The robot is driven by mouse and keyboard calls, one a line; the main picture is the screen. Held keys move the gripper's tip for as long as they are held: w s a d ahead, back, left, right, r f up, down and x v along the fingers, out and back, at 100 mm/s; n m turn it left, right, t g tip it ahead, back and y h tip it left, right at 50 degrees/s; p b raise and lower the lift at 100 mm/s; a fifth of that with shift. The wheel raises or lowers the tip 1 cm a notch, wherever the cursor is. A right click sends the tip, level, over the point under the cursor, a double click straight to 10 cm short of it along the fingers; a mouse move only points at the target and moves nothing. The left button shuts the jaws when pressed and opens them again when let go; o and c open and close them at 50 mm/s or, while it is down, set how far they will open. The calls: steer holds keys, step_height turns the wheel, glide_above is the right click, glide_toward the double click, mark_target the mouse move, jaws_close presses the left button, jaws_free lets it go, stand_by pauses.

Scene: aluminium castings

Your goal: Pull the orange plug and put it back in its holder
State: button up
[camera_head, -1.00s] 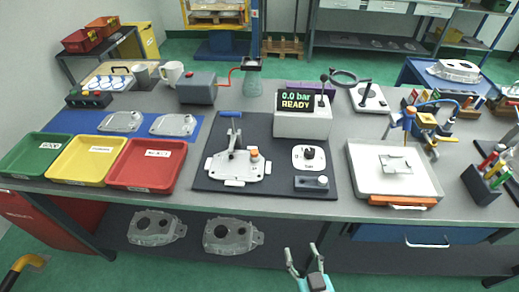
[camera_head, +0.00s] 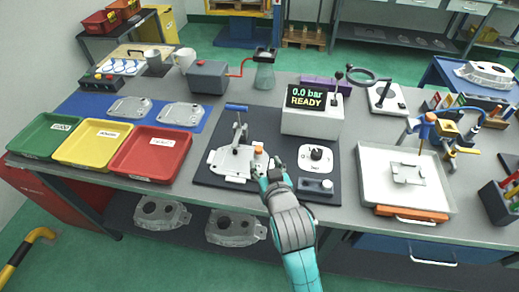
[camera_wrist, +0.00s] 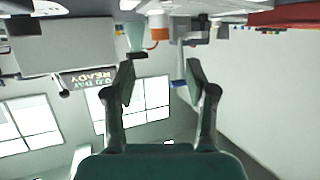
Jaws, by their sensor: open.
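The orange plug (camera_head: 258,150) stands at the right side of the light-metal casting fixture (camera_head: 230,162) on the dark mat. My gripper (camera_head: 271,172) is just in front of the plug; its fingers are partly hidden by my wrist in the head view. In the wrist view, my gripper (camera_wrist: 158,78) is open and empty, and the plug (camera_wrist: 157,24) shows beyond the gap between the fingertips, apart from them. I cannot tell for sure which thing is the plug's holder.
A blue-handled clamp (camera_head: 237,108) rises behind the plug. A white plate with a black knob (camera_head: 316,157) and a display box (camera_head: 312,118) reading 0.0 bar READY stand to the right. A red tray (camera_head: 152,154) is left, a white tray (camera_head: 370,188) right.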

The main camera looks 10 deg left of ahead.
mark_target(259, 148)
steer(key=x, duration=0.8)
steer(key=c, duration=0.8)
steer(key=shift+c, duration=0.2)
